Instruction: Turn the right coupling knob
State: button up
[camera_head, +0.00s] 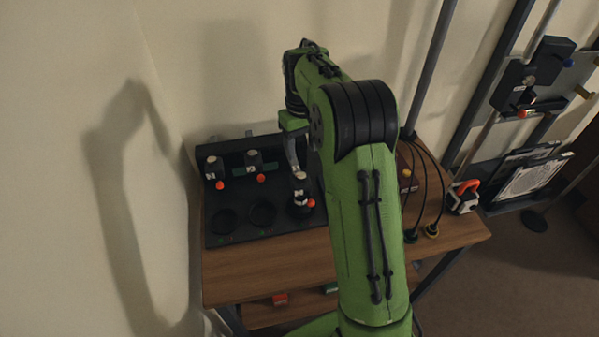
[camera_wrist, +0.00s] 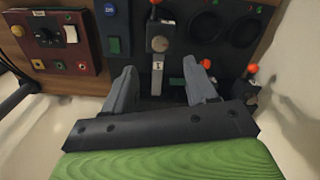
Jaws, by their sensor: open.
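Several dark knobs with pale caps and orange balls stand on a black panel (camera_head: 285,238). The rightmost knob (camera_head: 301,188), which I take as the right coupling knob, is at the front right of the panel. In the wrist view it (camera_wrist: 160,42) lies just beyond and between my fingertips, with its orange ball at the top edge. My gripper (camera_head: 296,163) is above the panel, partly hidden by my arm. In the wrist view my gripper (camera_wrist: 160,70) has its fingers spread with nothing clamped between them. Contact with the knob cannot be told.
Two other knobs (camera_head: 214,166) (camera_head: 254,162) stand at the back left, above two round dark openings (camera_head: 223,221) (camera_head: 262,213). A dark red box (camera_wrist: 52,40) with a dial sits beside the panel. Cables and an orange-and-white item (camera_head: 463,196) are at the right. The wooden table front (camera_head: 265,275) is clear.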

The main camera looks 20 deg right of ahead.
aim_at(301, 175)
notch_tip(301, 175, down, 10)
jog(key=shift+w+r+b, duration=0.1)
jog(key=shift+r+b, duration=0.1)
jog(key=shift+b, duration=0.65)
jog(key=shift+c, duration=0.3)
jog(key=c, duration=1)
